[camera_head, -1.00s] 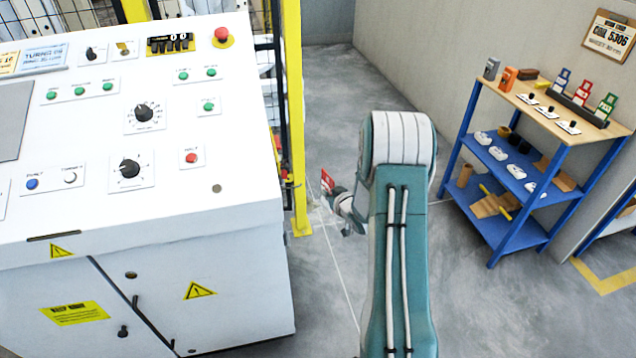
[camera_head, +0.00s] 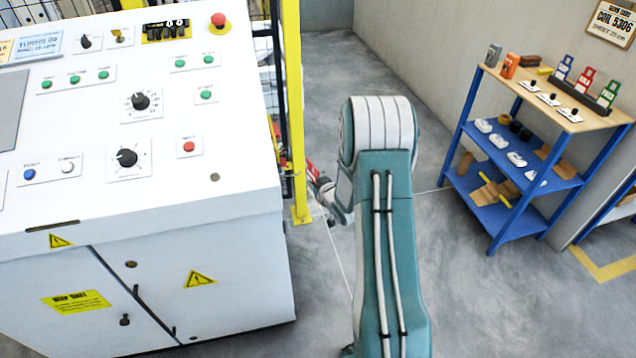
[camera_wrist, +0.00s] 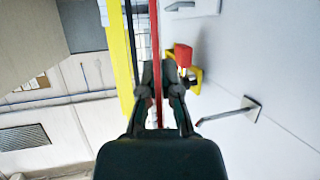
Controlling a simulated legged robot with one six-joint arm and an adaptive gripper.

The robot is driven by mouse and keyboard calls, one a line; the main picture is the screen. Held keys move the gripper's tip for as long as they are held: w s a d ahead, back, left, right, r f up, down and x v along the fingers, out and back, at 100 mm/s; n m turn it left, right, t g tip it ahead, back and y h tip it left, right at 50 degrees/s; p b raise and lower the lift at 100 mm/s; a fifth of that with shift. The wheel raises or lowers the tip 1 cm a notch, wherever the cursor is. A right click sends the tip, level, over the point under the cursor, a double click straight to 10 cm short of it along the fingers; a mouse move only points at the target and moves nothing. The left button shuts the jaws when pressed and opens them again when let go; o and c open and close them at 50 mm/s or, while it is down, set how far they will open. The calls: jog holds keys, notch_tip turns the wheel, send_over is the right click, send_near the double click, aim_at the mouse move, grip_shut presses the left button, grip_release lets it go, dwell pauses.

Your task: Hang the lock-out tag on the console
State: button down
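The lock-out tag is a thin red piece (camera_wrist: 155,45), seen nearly edge-on in the wrist view. My gripper (camera_wrist: 160,78) is shut on it, with one finger on each side. In the head view the red tag (camera_head: 311,171) shows small beside the yellow post, and my gripper (camera_head: 328,192) is partly hidden by my arm. The white console (camera_head: 235,275) fills the left of the head view. A pale panel (camera_wrist: 270,60), likely the console's side, fills the right of the wrist view. A slim peg (camera_wrist: 228,113) stands out from it, apart from the tag.
A red and yellow switch (camera_wrist: 184,58) sits close to the right of the tag. A yellow post (camera_head: 293,110) stands behind the console's right edge. A blue shelf (camera_head: 490,160) with several items stands at the right. Floor between is clear.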

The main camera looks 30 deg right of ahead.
jog(key=w+a+f, duration=0.1)
jog(key=a, duration=0.4)
jog(key=shift+w+a, duration=0.3)
jog(key=shift+a, duration=0.1)
dwell(0.4)
jog(key=shift+f, duration=0.1)
dwell(0.4)
jog(key=c, duration=0.7)
grip_release()
